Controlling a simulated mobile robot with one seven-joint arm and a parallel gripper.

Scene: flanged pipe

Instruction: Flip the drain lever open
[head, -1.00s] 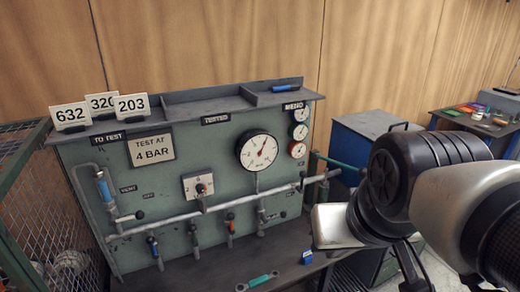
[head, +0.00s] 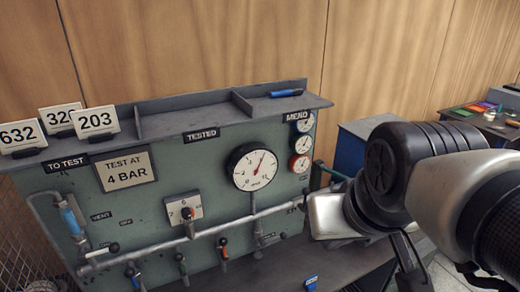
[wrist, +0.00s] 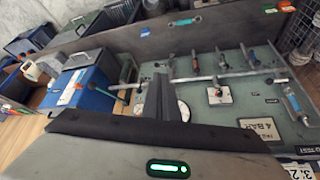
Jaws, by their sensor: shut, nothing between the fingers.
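The green test panel (head: 215,165) carries a pipe (head: 190,238) with several small levers. A black-knobbed lever (head: 112,247) is by the VENT label, and a small grey fitting (head: 266,240) is at the right. I cannot read a drain label, so I cannot tell which lever it marks. My gripper's dark fingers (wrist: 159,84) are shut and empty in the wrist view, apart from the levers. The orange lever also shows there (wrist: 195,62).
A large pressure gauge (head: 252,167) and a selector switch (head: 185,209) sit on the panel. Number cards (head: 97,122) stand on the shelf (head: 190,115). A blue box (wrist: 78,88) is beside the panel, left in the wrist view. The grey bench (head: 235,277) lies below.

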